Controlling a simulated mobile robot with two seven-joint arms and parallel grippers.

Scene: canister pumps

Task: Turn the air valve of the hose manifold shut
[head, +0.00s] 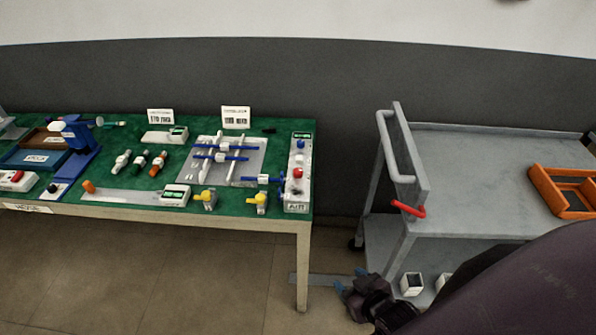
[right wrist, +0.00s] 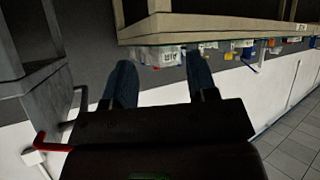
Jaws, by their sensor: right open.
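The hose manifold, which I take to be the upright pale block marked AIR (head: 297,172), stands at the right end of the green table top. My right gripper (head: 350,279) is low beside the table's right leg, below and apart from the manifold. In the right wrist view its blue fingers (right wrist: 161,85) are spread and empty, with the AIR block (right wrist: 168,56) upside down beyond them. My left gripper is not in view.
The green table (head: 222,205) also holds yellow valves (head: 207,199), a rack with blue handles (head: 250,170) and several small parts. A grey cart (head: 470,190) with a red-tipped handle and an orange tray (head: 563,190) stands to the right. A gap of floor separates table and cart.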

